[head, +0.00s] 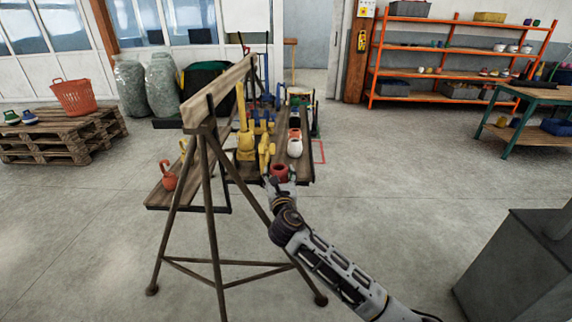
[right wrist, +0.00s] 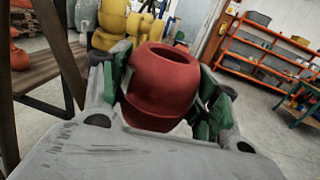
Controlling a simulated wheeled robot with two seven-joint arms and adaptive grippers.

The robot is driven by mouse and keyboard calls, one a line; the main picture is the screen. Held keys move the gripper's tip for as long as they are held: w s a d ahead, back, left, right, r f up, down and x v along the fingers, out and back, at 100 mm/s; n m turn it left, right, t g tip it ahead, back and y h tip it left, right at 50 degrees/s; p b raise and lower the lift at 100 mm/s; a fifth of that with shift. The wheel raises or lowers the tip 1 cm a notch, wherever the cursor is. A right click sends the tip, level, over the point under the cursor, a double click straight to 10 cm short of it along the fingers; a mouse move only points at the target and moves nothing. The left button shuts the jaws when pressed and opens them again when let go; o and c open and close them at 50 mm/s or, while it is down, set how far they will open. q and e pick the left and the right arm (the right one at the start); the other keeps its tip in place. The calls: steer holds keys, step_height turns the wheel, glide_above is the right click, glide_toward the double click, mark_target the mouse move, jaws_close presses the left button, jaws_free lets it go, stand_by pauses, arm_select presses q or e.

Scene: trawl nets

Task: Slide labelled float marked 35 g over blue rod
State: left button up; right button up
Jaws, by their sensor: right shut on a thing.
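My right gripper (head: 279,181) is shut on a dark red float (head: 279,171), beside the near end of the right-hand plank. In the right wrist view the red float (right wrist: 160,88) sits between the green-padded fingers (right wrist: 165,100), tilted, with its dark bore showing at the top. I cannot read any mark on it. Slim blue uprights (head: 278,95) stand beyond the yellow floats in the head view; they are too small to tell which is the blue rod. My left gripper is not in view.
A trestle with a wooden beam (head: 218,90) stands in front. Yellow floats (head: 246,142) stand behind it. A white float (head: 295,147) is on the right plank (head: 301,172), and an orange-red float (head: 169,177) is on the left one. The floor to the right is mostly clear.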

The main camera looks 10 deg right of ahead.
steer(key=s+a+f+y, duration=0.1)
steer(key=s+a+f, duration=0.2)
steer(key=s+f, duration=0.2)
steer(key=s+a+f+n+y, duration=0.1)
steer(key=s+a+f, duration=0.3)
steer(key=f, duration=0.6)
steer(key=shift+s+a+y, duration=0.15)
steer(key=shift+s+y, duration=0.15)
steer(key=shift+s, duration=0.35)
